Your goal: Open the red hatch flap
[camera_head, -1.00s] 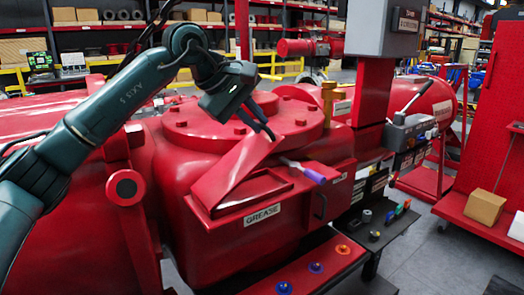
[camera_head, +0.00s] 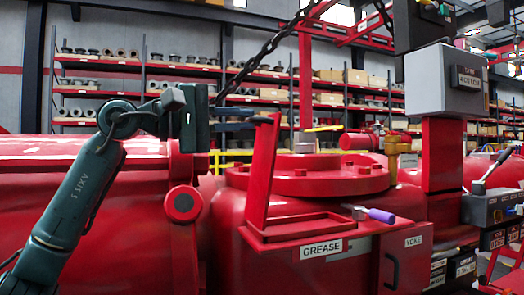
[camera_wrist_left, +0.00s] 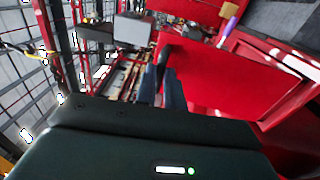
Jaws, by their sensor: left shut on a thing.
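The red hatch flap (camera_head: 262,172) stands roughly upright at the left edge of the hatch frame (camera_head: 318,232), above the GREASE label (camera_head: 321,249). The rectangular hatch opening to its right is uncovered. My left gripper (camera_head: 258,124) comes in from the left and is shut on the flap's top edge. In the left wrist view, the two dark fingers (camera_wrist_left: 168,85) are at the edge of the flap (camera_wrist_left: 230,82), which shows as a broad red panel. My right gripper is in neither view.
A purple-handled tool (camera_head: 376,214) lies on the housing beside the hatch frame. A round bolted cover (camera_head: 312,175) and a brass fitting (camera_head: 397,150) are behind the hatch. A chain (camera_head: 262,52) hangs above my left gripper. A grey box (camera_head: 447,82) stands at right.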

